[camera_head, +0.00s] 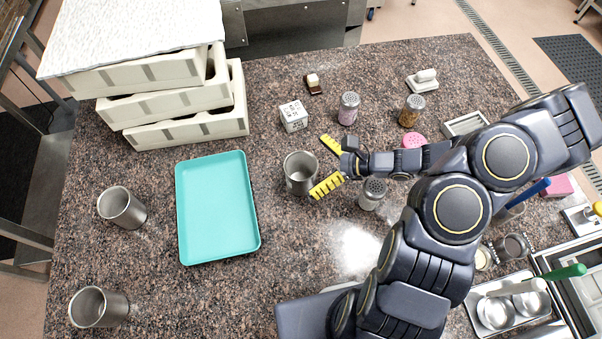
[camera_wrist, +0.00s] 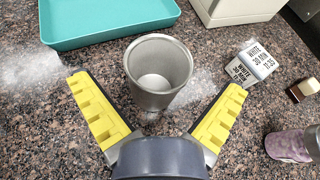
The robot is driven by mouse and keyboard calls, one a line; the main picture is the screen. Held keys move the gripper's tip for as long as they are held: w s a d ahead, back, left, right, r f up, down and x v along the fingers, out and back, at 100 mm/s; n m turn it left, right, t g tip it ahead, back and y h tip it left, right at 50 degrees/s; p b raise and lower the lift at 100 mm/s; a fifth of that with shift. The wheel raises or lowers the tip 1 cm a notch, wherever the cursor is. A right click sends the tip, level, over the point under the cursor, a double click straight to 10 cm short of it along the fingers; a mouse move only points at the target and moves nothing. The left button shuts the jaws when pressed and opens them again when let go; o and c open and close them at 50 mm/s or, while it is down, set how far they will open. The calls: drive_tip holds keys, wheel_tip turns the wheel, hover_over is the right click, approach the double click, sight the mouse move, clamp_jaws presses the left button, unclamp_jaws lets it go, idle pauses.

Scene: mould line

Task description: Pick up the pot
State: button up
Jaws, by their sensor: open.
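A grey metal pot (camera_head: 300,174) stands upright on the speckled counter, just right of the teal tray. My gripper (camera_head: 326,166) has yellow fingers spread wide at the pot's right side. In the wrist view the pot (camera_wrist: 158,72) stands ahead of and partly between the open fingers of my gripper (camera_wrist: 158,100), with none of them visibly touching it. It looks empty inside. Two similar metal pots stand left of the tray, one upper (camera_head: 122,207) and one lower (camera_head: 98,307).
The teal tray (camera_head: 217,207) is empty. Stacked cream moulds (camera_head: 187,131) stand at the upper left. A white printed cube (camera_head: 293,117) and a pink shaker (camera_head: 348,108) are behind the pot. Another shaker (camera_head: 372,194) stands close under my wrist. The counter below the pot is clear.

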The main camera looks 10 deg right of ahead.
sight(287, 169)
drive_tip(key=shift+w+a+f, duration=0.3)
drive_tip(key=shift+a+f, duration=0.3)
drive_tip(key=shift+a, duration=0.05)
drive_tip(key=shift+w+a+f, duration=0.25)
drive_tip(key=shift+a+f, duration=0.3)
drive_tip(key=shift+a, duration=0.05)
drive_tip(key=c, duration=1)
